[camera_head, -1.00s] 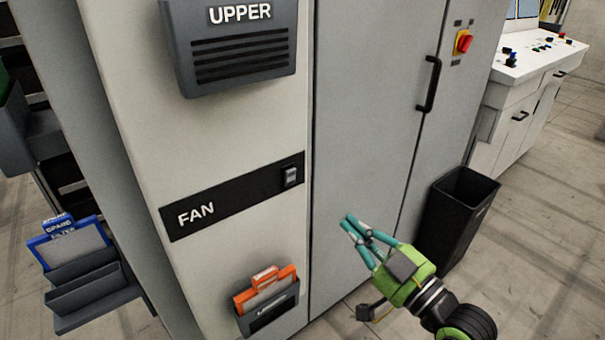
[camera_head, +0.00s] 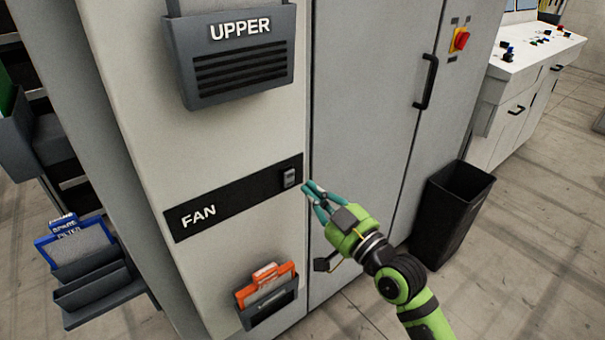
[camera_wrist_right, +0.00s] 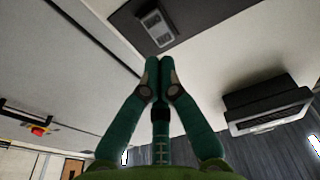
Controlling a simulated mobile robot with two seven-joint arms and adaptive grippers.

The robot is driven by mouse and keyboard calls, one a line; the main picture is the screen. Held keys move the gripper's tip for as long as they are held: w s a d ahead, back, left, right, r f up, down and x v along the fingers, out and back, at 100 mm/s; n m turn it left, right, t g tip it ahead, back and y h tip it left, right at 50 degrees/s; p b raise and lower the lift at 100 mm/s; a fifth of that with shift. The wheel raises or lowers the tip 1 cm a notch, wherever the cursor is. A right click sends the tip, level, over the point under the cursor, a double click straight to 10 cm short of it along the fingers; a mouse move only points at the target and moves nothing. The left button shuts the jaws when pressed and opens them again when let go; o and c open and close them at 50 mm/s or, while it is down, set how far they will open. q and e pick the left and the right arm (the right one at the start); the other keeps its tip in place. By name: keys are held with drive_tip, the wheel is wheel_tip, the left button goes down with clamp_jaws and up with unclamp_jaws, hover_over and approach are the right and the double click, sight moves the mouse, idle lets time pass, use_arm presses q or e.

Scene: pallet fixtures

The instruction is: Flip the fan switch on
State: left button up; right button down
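The fan switch (camera_head: 289,178) is a small grey rocker at the right end of a black panel labelled FAN (camera_head: 232,200) on the pale cabinet front. It also shows in the right wrist view (camera_wrist_right: 156,27), just beyond the fingertips. I cannot tell which way the rocker is set. My right gripper (camera_head: 311,188), with teal fingers and a green body, is just right of the switch and appears apart from it. In the right wrist view its fingertips (camera_wrist_right: 159,64) are together with nothing between them. My left gripper is not in view.
A grey UPPER holder (camera_head: 238,60) juts out above the panel. A lower holder with orange cards (camera_head: 267,302) juts out below it. A door handle (camera_head: 427,82), a red-yellow rotary switch (camera_head: 459,40) and a black bin (camera_head: 452,212) are to the right.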

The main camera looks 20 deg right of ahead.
sight(293, 173)
drive_tip(key=shift+p+x, duration=0.4)
drive_tip(key=shift+x, duration=1.45)
